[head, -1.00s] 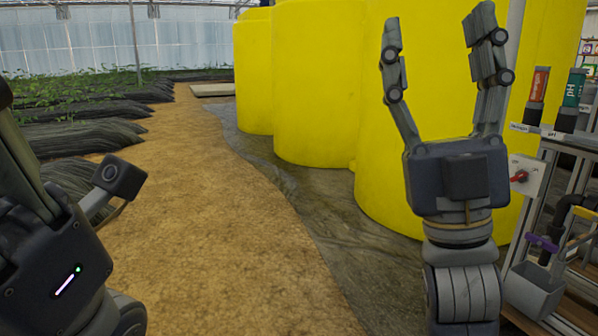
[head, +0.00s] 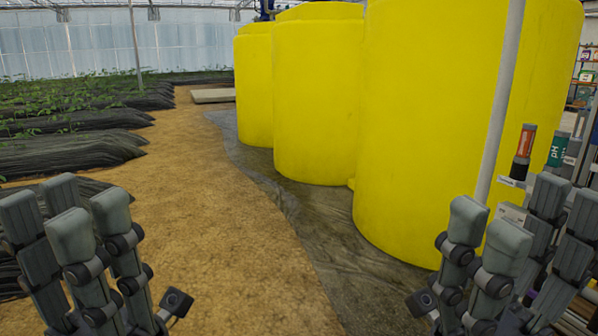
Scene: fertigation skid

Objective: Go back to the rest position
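My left gripper (head: 66,213) is at the lower left, fingers pointing up, over the soil path and the black-covered beds. Its fingers are spread and I see nothing between them. My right gripper (head: 527,218) is at the lower right, fingers up, in front of the skid frame and the nearest yellow tank. It is also open, with nothing seen in it. Both palms are cut off or hidden at the bottom edge.
Big yellow tanks (head: 450,120) stand on a dark ground sheet (head: 310,215). A grey post (head: 503,95) stands in front. An orange-labelled probe (head: 524,142) and a teal pH probe (head: 557,150) stand at the right. The soil path (head: 220,220) is clear.

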